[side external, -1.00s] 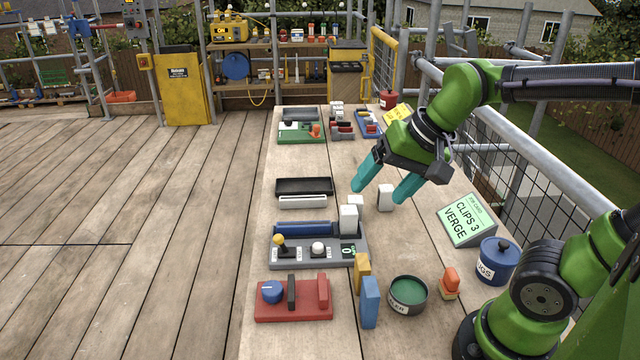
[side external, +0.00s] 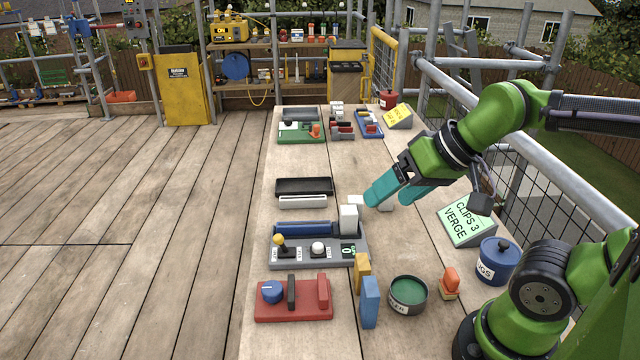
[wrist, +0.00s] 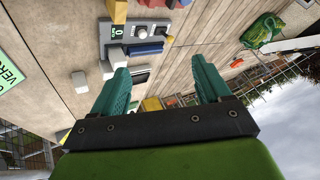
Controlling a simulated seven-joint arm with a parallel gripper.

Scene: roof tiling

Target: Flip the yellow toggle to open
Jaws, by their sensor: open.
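The yellow toggle (side external: 281,240) is a small yellow-tipped lever on the left part of a grey control panel (side external: 313,262). The lever stands up from its base in the side view, and I cannot tell its exact position. A white knob (side external: 318,247) and a green display showing 0 (side external: 348,250) sit to its right. My gripper (side external: 377,197) is open and empty, with teal fingers, above the table behind and to the right of the panel. In the wrist view the panel's green display (wrist: 117,32) shows beyond the fingers (wrist: 162,72).
A white block (side external: 348,219) stands at the panel's back right. Yellow (side external: 362,272) and blue (side external: 370,301) blocks stand in front of it. A red box (side external: 293,299) lies nearer the front. A green-topped tin (side external: 408,294) and a CLIPS 3 VERGE sign (side external: 467,222) are on the right.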

